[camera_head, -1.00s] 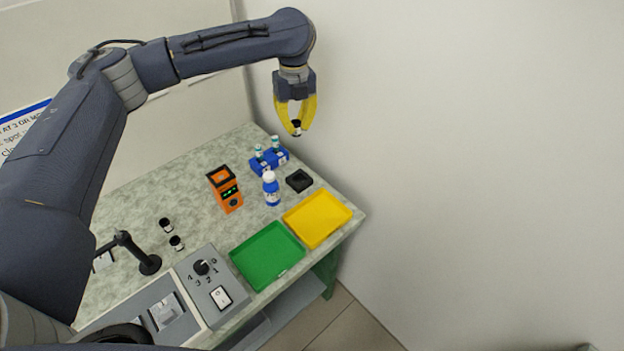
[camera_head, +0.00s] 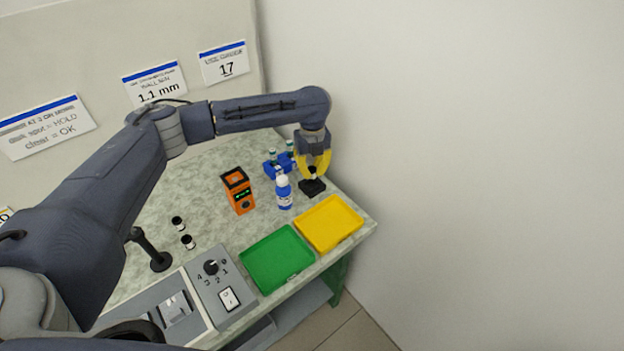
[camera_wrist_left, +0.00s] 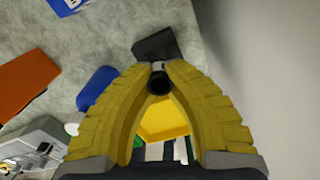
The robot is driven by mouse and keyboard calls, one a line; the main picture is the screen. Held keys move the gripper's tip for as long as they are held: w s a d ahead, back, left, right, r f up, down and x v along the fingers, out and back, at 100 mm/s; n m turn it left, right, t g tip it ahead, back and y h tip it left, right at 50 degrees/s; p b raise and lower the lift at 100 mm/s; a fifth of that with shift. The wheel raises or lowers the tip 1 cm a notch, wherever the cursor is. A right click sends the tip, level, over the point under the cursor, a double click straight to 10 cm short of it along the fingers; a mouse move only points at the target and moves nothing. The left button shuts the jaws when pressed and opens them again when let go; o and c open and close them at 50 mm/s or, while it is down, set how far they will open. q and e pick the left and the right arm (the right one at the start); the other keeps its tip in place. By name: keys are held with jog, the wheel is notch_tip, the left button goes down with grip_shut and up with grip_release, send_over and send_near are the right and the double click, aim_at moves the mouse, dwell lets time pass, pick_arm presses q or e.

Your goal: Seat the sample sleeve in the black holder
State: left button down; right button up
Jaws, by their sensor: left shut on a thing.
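My left gripper (camera_head: 313,173) has yellow fingers and is shut on the sample sleeve (camera_wrist_left: 159,82), a small dark tube with a light band. In the head view the sleeve (camera_head: 312,171) is mostly hidden between the fingers. The black holder (camera_head: 312,188) is a small block on the table's right side, directly below the fingertips. In the left wrist view the holder (camera_wrist_left: 154,45) shows just beyond the fingertips. I cannot tell whether the sleeve is in the holder or just above it. My right gripper is not in view.
A blue rack (camera_head: 273,166) with vials, a blue bottle (camera_head: 284,194) and an orange device (camera_head: 239,191) stand left of the holder. A yellow tray (camera_head: 345,214) and a green tray (camera_head: 268,266) lie nearer. Two more dark sleeves (camera_head: 187,242) stand at left.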

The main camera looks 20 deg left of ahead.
aim_at(312, 187)
pick_arm(q)
jog(key=shift+f, duration=2.1)
jog(key=shift+f, duration=0.15)
jog(key=c, duration=1.4)
grip_release()
jog(key=shift+c, duration=0.2)
notch_tip(312, 187, up, 12)
jog(key=shift+r, duration=0.25)
